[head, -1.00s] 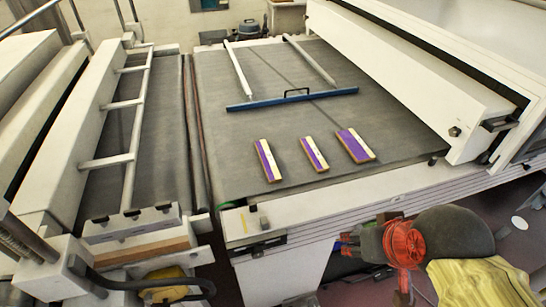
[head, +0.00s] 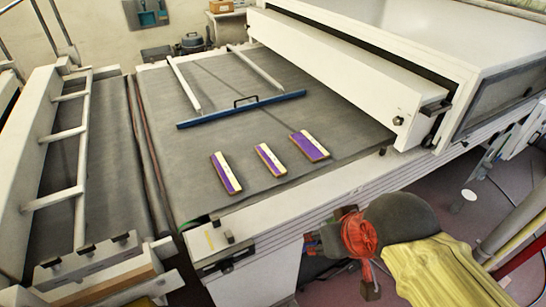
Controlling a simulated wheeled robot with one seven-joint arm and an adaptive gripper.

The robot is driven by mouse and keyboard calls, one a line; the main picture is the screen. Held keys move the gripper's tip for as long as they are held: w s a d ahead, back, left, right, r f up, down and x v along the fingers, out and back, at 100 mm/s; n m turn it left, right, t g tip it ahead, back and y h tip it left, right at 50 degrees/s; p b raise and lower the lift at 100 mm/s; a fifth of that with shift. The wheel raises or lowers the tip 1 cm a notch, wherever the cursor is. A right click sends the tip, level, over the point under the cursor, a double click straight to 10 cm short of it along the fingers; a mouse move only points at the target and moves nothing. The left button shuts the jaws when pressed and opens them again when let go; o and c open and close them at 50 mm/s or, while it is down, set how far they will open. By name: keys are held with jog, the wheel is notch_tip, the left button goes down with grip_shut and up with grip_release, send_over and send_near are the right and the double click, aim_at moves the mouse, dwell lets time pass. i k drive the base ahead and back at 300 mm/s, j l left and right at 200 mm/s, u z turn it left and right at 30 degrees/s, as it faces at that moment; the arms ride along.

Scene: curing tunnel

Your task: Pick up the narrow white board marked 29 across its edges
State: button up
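Three small boards lie apart in a row on the grey belt, each with purple and cream lengthwise bands. The left board (head: 226,173) and the middle board (head: 270,160) look narrow. The right board (head: 310,145) looks wider. The number 29 cannot be read on any of them at this size, so I cannot tell which one carries it.
The grey belt (head: 180,160) is clear around the boards. A blue bar with a handle (head: 240,109) lies behind them. A white tunnel housing (head: 340,75) stands at right. A red and dark object (head: 360,235) and yellow cloth (head: 435,265) are in front.

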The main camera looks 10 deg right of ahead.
aim_at(313, 150)
jog(key=l, duration=0.3)
jog(key=l+u, duration=0.3)
jog(key=l, duration=0.8)
jog(key=i+l+u, duration=0.1)
jog(key=i, duration=0.25)
jog(key=i+l+u, duration=0.1)
jog(key=i+l, duration=0.2)
